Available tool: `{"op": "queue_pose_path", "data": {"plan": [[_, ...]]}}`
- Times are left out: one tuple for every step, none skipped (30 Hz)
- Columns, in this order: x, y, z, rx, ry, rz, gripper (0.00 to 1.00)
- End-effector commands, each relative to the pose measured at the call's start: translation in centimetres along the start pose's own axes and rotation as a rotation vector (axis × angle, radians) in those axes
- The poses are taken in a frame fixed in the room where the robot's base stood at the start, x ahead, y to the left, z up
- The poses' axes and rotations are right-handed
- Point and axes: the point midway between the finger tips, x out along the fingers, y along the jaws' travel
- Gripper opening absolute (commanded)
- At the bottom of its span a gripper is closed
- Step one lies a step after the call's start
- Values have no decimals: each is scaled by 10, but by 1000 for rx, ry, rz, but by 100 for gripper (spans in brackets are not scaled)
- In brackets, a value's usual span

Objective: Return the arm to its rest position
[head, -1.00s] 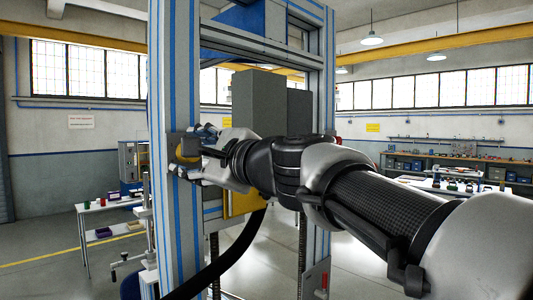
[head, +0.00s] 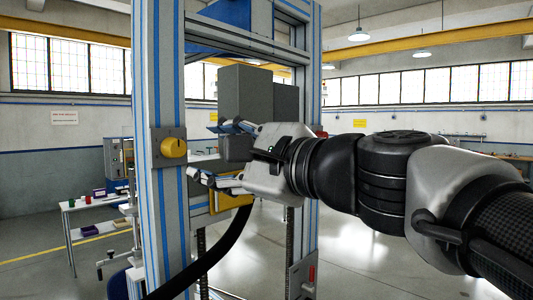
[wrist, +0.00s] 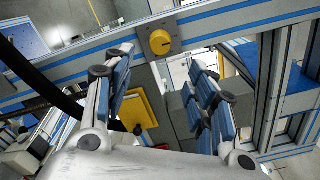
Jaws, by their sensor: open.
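My gripper (head: 212,152) is open and empty in the middle of the head view, to the right of the yellow knob (head: 174,147) on the frame's upright post. A gap shows between the fingers and the knob. In the wrist view my gripper (wrist: 165,90) has its two blue-padded fingers spread wide, and the yellow knob (wrist: 160,42) sits beyond and between them on its grey plate. My arm reaches in from the right of the head view.
The blue-striped test frame (head: 150,220) stands close to my gripper, with a grey block (head: 245,100) inside it. A black hose (head: 215,260) curves below. A white table (head: 75,207) with small items stands at left. Open floor lies at right.

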Motion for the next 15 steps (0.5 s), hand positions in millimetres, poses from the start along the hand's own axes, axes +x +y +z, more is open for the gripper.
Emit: {"op": "queue_pose_path", "data": {"plan": [[0,0,0,0,0,0,52],[0,1,0,-3,1,2,52],[-1,4,-2,-14,6,9,52],[-3,9,-4,-27,13,19,52],[-5,16,-8,-49,23,34,52],[-9,28,-14,-91,40,63,52],[-13,40,-19,-130,56,91,52],[-19,54,-26,-176,74,126,52],[-28,75,-37,-247,101,179,52],[-36,93,-47,-305,121,226,52],[-45,111,-56,-364,140,276,52],[-58,136,-70,-446,164,346,52],[-69,154,-80,-505,179,402,52],[-80,172,-90,-562,192,458,52],[-96,195,-103,-637,207,534,52]]}}
